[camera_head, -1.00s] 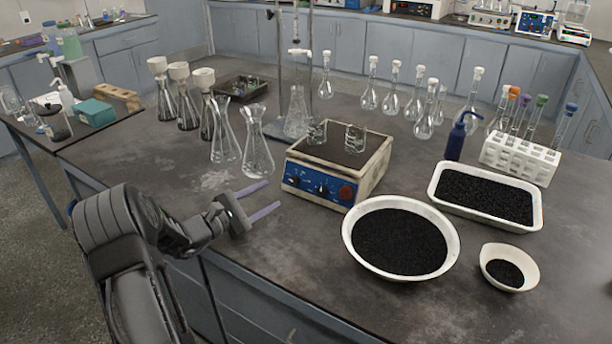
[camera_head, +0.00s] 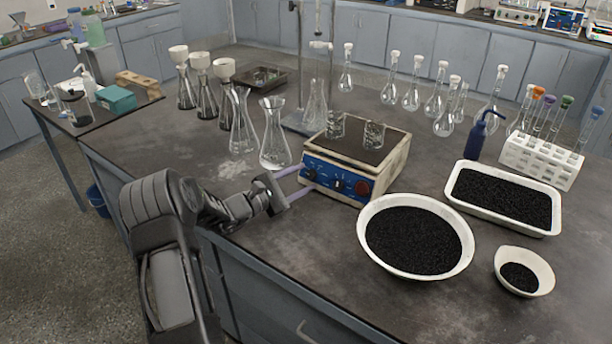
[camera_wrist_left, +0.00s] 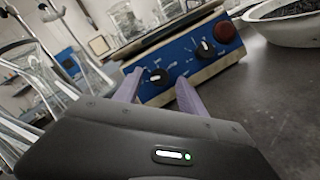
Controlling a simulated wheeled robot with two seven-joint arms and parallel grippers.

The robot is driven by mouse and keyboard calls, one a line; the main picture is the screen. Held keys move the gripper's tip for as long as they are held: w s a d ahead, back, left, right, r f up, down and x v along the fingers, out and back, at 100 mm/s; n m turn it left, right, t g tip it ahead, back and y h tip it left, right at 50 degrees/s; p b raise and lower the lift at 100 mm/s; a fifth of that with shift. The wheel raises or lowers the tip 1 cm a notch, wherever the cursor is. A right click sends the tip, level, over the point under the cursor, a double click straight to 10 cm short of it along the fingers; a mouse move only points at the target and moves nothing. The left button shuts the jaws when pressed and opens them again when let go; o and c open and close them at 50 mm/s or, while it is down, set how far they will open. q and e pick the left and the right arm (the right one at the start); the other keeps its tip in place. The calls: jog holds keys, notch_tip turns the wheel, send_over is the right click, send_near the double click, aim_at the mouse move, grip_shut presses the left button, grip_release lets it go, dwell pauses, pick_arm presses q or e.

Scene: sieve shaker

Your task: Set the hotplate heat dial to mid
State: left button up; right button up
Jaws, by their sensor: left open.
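The hotplate (camera_head: 398,160) is a cream box with a dark top and a blue front panel (camera_head: 322,177). The panel carries a left dial (camera_wrist_left: 158,76), a middle dial (camera_wrist_left: 206,47) and a red knob (camera_wrist_left: 225,31). I cannot read which dial is for heat. In the left wrist view the left dial's white mark points left; the middle dial's points roughly up. My left gripper (camera_head: 305,178) is open, its purple fingers reaching to the panel's left end. In the wrist view its fingers stand either side of the left dial; contact is unclear. My right gripper is not in view.
Two glass beakers (camera_head: 335,125) stand on the hotplate. Conical flasks (camera_head: 274,145) stand close to its left. A white bowl of black grains (camera_head: 365,259) is just in front, to the right. Bare worktop lies in front of the gripper.

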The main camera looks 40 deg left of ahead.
pick_arm(q)
jog(key=shift+x, duration=0.85)
jog(key=shift+c, duration=0.5)
grip_shut()
